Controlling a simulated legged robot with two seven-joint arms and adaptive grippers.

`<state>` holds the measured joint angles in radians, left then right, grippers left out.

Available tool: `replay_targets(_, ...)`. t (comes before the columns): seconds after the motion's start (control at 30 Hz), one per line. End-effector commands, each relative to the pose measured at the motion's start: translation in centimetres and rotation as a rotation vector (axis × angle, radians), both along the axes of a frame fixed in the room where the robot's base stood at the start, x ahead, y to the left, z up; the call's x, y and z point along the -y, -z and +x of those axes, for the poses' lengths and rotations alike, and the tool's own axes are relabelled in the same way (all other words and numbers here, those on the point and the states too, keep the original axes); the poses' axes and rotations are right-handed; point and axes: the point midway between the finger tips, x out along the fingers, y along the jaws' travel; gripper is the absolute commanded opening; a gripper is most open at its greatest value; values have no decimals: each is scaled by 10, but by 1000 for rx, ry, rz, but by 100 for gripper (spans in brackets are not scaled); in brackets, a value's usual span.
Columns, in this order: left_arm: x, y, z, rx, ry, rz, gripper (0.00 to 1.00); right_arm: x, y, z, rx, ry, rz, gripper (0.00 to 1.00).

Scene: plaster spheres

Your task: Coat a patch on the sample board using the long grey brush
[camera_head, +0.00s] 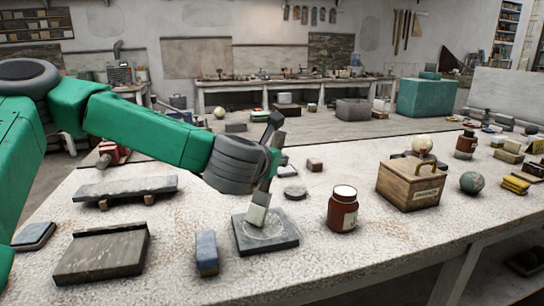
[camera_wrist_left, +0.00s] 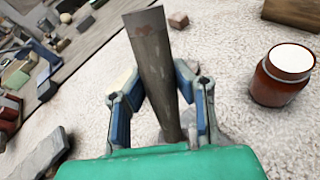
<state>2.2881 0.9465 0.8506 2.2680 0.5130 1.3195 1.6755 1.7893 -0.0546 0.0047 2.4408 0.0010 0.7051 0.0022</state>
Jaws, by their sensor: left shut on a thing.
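The long grey brush (camera_head: 277,143) is held tilted in my left gripper (camera_head: 267,178), with its pale bristle end (camera_head: 257,212) pointing down. That end is at the dark square sample board (camera_head: 287,243), over a lighter round patch on it, and seems to touch it. In the left wrist view the grey handle (camera_wrist_left: 155,65) passes between the two blue-padded fingers of my left gripper (camera_wrist_left: 164,112). The bristles are hidden there behind my green wrist. My right gripper is in neither view.
A red-brown jar (camera_head: 342,212) with a white top stands right of the board, with a wooden box (camera_head: 410,184) beyond. A blue-grey block (camera_head: 207,253) lies close on the left. A grey slab (camera_head: 102,254) is farther left. The front table edge is near.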

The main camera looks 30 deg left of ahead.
Motion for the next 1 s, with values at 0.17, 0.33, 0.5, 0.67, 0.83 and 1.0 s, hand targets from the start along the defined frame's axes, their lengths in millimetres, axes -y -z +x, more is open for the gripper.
replay_targets(0.17,7,0,-6,0,1,2,0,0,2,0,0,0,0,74)
replay_targets(0.33,7,0,-6,1,0,1,0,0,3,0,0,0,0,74)
replay_targets(0.5,4,0,-4,1,-2,0,0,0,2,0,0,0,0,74)
replay_targets(0.67,-5,-2,3,2,-2,-1,0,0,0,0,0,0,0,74)
replay_targets(0.83,-11,-2,9,2,0,2,0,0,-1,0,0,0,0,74)
replay_targets(1.0,-15,-1,12,1,-2,1,0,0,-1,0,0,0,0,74)
